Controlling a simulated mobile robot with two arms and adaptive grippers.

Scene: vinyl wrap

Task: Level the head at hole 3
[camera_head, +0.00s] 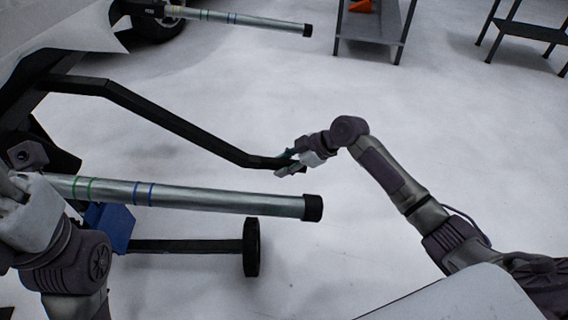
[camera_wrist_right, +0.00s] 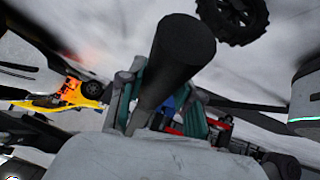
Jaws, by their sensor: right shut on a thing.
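A black bent bar (camera_head: 170,118) reaches from the dark mechanism at the left to the middle of the head view. My right gripper (camera_head: 288,164) is shut on the free end of this bar. In the right wrist view the dark bar (camera_wrist_right: 172,65) runs between the teal-grey fingers. A silver tube (camera_head: 225,200) with green and blue bands and a black end cap lies nearly level below the bar. My left gripper (camera_head: 28,208) is at the left edge, by the tube's near end. Its fingers are hidden, so its hold is unclear. No numbered hole is readable.
A second silver tube (camera_head: 240,18) extends at the top, near a vehicle wheel (camera_head: 158,24). A black caster wheel (camera_head: 251,247) stands below the near tube. A grey shelf (camera_head: 372,28) stands at the back.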

